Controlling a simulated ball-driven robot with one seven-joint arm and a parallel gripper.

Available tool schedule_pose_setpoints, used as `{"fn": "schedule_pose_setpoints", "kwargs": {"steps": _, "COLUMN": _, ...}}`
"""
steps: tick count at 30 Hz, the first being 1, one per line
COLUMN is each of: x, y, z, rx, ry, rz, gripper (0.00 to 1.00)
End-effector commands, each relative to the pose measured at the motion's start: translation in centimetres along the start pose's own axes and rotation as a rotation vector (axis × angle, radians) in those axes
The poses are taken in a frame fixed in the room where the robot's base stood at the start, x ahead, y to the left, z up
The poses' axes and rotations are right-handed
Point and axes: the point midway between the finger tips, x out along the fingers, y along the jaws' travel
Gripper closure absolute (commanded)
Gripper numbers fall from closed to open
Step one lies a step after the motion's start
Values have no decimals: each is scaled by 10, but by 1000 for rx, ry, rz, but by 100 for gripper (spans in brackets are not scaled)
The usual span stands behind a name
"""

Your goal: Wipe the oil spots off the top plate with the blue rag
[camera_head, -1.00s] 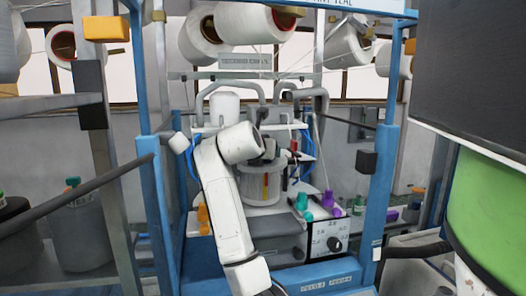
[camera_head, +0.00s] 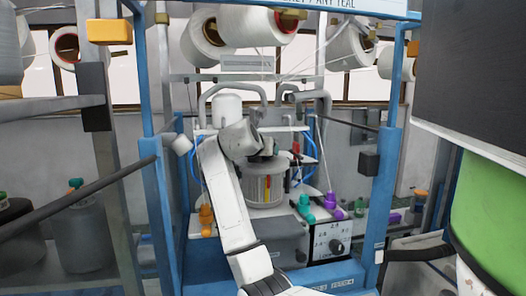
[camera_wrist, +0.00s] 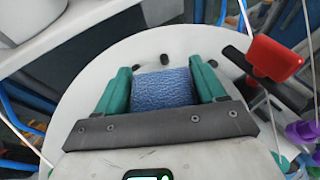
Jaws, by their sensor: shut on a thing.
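The blue rag (camera_wrist: 165,90) is a ribbed, cloth-like block in the wrist view. My gripper (camera_wrist: 160,70) has teal fingers, one on each side of the rag, and is shut on it. Under it is the round, pale grey top plate (camera_wrist: 85,75). Small dark spots lie on the plate just beyond the rag: one oil spot (camera_wrist: 167,58) near the middle, one to its right (camera_wrist: 212,63), and one partly covered at the left fingertip. Whether the rag touches the plate I cannot tell. In the head view my arm mostly hides the gripper and plate.
A red-capped part with a black arm (camera_wrist: 275,58) stands close to the right of the rag. Thin yarns cross on the right, near purple parts (camera_wrist: 300,132). Blue frame posts (camera_head: 167,225) flank the machine, with yarn cones (camera_head: 240,35) above.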

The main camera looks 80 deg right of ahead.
Motion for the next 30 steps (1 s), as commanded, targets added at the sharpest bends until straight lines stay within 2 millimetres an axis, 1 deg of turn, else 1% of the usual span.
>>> {"fn": "schedule_pose_setpoints", "kwargs": {"steps": 1, "x": -2, "y": 0, "z": 6, "rx": 2, "ry": -3, "rz": 0, "gripper": 55}}
{"fn": "schedule_pose_setpoints", "kwargs": {"steps": 6, "x": -8, "y": 0, "z": 21, "rx": 2, "ry": -5, "rz": 0, "gripper": 55}}
{"fn": "schedule_pose_setpoints", "kwargs": {"steps": 16, "x": -18, "y": 0, "z": 48, "rx": 2, "ry": -5, "rz": 0, "gripper": 55}}
{"fn": "schedule_pose_setpoints", "kwargs": {"steps": 21, "x": -21, "y": 0, "z": 54, "rx": 1, "ry": -4, "rz": 0, "gripper": 55}}
{"fn": "schedule_pose_setpoints", "kwargs": {"steps": 30, "x": -21, "y": 0, "z": 55, "rx": 1, "ry": -4, "rz": 0, "gripper": 55}}
